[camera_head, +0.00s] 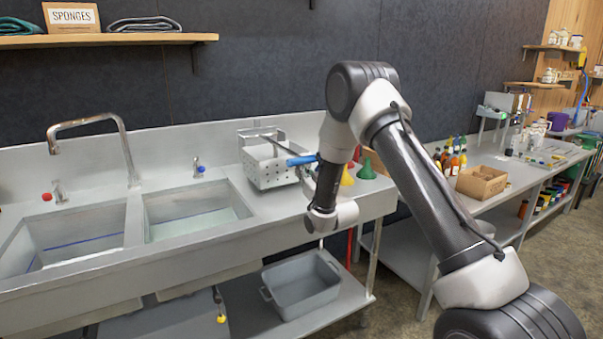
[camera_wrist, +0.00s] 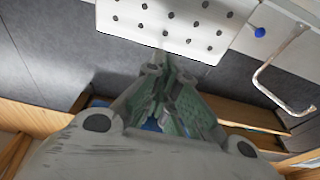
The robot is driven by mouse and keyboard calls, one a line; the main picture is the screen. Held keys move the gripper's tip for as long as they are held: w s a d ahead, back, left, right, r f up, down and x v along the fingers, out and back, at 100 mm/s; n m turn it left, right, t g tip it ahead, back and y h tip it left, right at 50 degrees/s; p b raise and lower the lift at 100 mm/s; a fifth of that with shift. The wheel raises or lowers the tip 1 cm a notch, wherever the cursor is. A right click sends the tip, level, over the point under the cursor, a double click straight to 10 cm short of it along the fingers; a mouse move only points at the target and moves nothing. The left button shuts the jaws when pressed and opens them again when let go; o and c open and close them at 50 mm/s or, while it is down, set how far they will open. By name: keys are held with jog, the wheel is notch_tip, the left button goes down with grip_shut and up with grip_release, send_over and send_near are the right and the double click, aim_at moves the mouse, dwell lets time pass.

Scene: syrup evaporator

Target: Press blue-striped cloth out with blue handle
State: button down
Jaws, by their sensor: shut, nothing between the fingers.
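The press is a perforated metal box (camera_head: 262,170) on the counter right of the sinks, with a dark lever ending in a blue handle (camera_head: 301,160). My gripper (camera_wrist: 168,76) is shut and empty, its fingers pointing toward the perforated wall (camera_wrist: 170,22) in the wrist view. In the head view my wrist hangs at the counter's front edge, just right of and below the blue handle, and the fingertips are hard to make out. A blue patch shows behind the fingers in the wrist view; I cannot tell what it is. No blue-striped cloth can be made out.
Two sink basins (camera_head: 198,224) with a tall faucet (camera_head: 128,150) lie to the left. Yellow and green cones (camera_head: 366,170) stand close right of the press. A grey tub (camera_head: 300,290) sits on the lower shelf. A carton (camera_head: 481,183) and bottles stand on the right bench.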

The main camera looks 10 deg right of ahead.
notch_tip(320, 180, up, 10)
jog(key=shift+w+r, duration=0.1)
jog(key=shift+w, duration=0.05)
dwell(0.6)
notch_tip(320, 180, up, 8)
jog(key=w, duration=0.2)
jog(key=shift+a+r, duration=0.25)
jog(key=shift+a, duration=0.1)
jog(key=shift+r, duration=0.1)
jog(key=w+a+r, duration=0.1)
jog(key=w+r, duration=0.2)
jog(key=r, duration=0.4)
jog(key=shift+w+r, duration=0.35)
jog(key=shift+a, duration=0.1)
